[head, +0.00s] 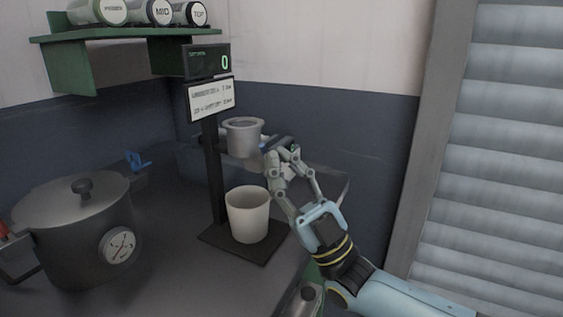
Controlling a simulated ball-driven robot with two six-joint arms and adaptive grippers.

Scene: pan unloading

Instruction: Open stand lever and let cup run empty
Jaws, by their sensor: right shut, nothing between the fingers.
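A black stand (213,180) holds a small grey metal cup (242,138) on its arm. A larger pale cup (248,213) stands upright on the stand's base, below the metal cup. A small blue part, possibly the lever, shows just right of the metal cup, partly hidden by my gripper. My right gripper (279,147) is shut and empty, its tips right beside that blue part; I cannot tell whether they touch it. The inside of the metal cup is too dark to judge. My left gripper is out of the picture.
A large dark pot (75,235) with a lid and a dial stands at the left. A green shelf (120,34) with labelled canisters hangs above. A display (207,62) reading 0 tops the stand. A shutter (510,150) is at the right.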

